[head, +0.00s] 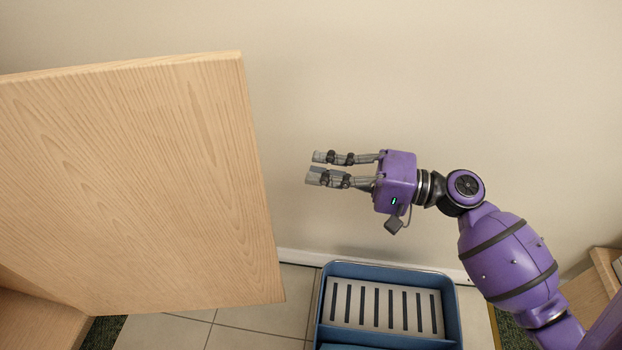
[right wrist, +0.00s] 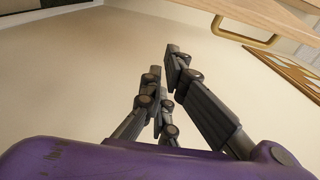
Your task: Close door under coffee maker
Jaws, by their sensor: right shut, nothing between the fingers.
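A light wood door panel (head: 140,185) fills the left of the head view and stands swung out from the wall. In the right wrist view a wooden panel (right wrist: 265,15) with a brass-coloured handle (right wrist: 243,38) shows along the top right edge. My right gripper (head: 314,167) is shut and empty. It points left towards the door's edge, with a gap between its fingertips and the wood. It also shows in the right wrist view (right wrist: 163,60). No coffee maker is in view, and my left gripper is not in view.
A blue bin or tray (head: 453,310) with a slotted grey insert (head: 385,305) sits on the tiled floor (head: 262,318) below my right gripper. A plain beige wall (head: 400,70) stands behind. A wooden piece (head: 605,270) shows at the far right edge.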

